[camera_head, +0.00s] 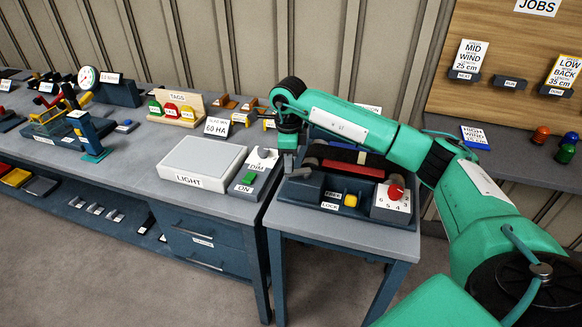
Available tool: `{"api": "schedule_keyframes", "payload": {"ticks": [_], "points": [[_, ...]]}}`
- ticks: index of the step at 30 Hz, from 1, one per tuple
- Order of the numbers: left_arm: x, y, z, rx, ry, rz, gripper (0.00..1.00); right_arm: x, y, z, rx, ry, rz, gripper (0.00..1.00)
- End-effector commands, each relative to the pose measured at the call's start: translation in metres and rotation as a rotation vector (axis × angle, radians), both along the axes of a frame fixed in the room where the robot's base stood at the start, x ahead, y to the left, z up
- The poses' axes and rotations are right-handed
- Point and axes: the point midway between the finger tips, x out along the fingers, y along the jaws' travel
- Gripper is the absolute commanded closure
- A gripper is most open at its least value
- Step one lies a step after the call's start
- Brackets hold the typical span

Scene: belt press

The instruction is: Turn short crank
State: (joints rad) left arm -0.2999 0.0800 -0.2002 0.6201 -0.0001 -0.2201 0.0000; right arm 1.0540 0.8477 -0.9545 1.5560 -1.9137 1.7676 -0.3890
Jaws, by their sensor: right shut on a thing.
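The belt press (352,190) stands on a small grey table, with dark rollers and a red belt. My right arm reaches across above it from the right. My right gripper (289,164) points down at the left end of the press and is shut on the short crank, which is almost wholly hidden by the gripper. The crank's angle cannot be told. On the front of the press are a yellow button (350,200) by a LOCK label and a red knob (395,192) on a numbered dial plate. My left gripper is not in view.
A white light box (203,160) and a dimmer switch (248,180) with a green button lie left of the press. A tag rack (175,110) and a gauge device (110,90) stand farther back. A job board (510,60) hangs at the right; coloured pegs (567,148) stand below.

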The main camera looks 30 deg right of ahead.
Motion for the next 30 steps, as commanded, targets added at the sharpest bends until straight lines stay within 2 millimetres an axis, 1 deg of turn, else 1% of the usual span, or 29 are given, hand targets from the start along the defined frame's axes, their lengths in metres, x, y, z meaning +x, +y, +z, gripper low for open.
{"api": "schedule_keyframes", "payload": {"ticks": [1, 6, 11, 15, 23, 30], "points": [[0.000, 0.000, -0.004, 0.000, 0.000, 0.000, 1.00, 0.003, -0.001, -0.001, 0.000, -0.002, -0.043, 0.96], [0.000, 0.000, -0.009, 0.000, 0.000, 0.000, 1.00, 0.010, -0.004, 0.000, 0.000, -0.003, -0.194, 0.96], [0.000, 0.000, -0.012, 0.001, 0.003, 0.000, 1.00, 0.015, -0.008, 0.000, 0.001, -0.002, -0.317, 0.96], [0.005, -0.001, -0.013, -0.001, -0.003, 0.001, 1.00, 0.019, -0.011, 0.001, 0.002, -0.002, -0.402, 0.96], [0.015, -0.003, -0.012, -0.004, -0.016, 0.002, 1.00, 0.022, -0.014, 0.001, 0.002, -0.002, -0.496, 0.96], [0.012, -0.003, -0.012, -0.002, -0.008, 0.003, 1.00, 0.023, -0.015, 0.001, 0.002, -0.002, -0.523, 0.96]]}}
